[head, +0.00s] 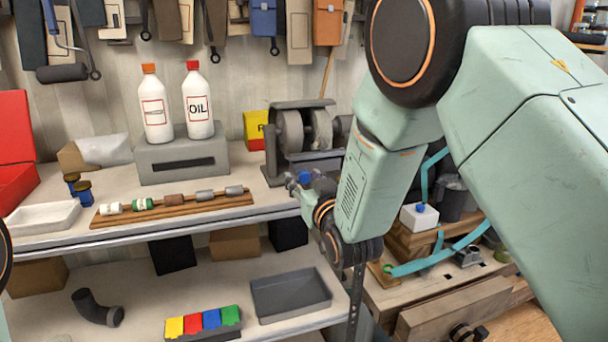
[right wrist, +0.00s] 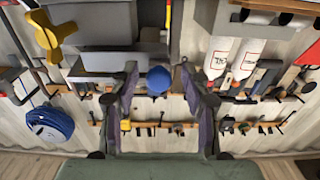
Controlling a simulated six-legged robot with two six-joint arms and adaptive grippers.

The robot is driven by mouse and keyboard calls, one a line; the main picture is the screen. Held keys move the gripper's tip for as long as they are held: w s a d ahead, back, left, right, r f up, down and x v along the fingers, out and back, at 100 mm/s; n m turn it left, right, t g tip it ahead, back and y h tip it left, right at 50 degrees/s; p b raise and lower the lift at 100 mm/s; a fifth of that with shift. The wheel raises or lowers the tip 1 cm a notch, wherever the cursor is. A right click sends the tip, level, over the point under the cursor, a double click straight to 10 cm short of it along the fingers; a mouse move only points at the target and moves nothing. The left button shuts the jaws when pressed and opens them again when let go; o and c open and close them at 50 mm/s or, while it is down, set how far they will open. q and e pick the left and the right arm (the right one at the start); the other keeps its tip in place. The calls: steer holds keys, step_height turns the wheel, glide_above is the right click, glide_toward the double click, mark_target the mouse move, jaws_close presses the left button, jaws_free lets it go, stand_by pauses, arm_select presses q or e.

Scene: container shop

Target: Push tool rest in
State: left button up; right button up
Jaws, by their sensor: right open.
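The grey bench grinder (head: 290,130) stands at the right end of the upper shelf, its wheels facing out. A flat grey tool rest (head: 318,155) appears to sit at its front, partly hidden by my right arm. My right gripper (head: 298,180) is at the shelf's front edge, just below and in front of the grinder. In the right wrist view, my open right gripper (right wrist: 158,92) has a round blue knob (right wrist: 158,80) between its fingers, with gaps on both sides. I cannot tell whether the knob belongs to the tool rest. My left gripper is not in view.
Two white bottles (head: 177,103) stand on a grey box (head: 183,160) left of the grinder. A wooden rack (head: 172,207) with small parts lies along the shelf front. A workbench (head: 455,305) is at right.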

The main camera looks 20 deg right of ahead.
steer(key=shift+w, duration=0.5)
steer(key=shift+s+d, duration=0.1)
steer(key=shift+d, duration=0.05)
steer(key=shift+c, duration=0.3)
steer(key=c, duration=0.5)
jaws_close()
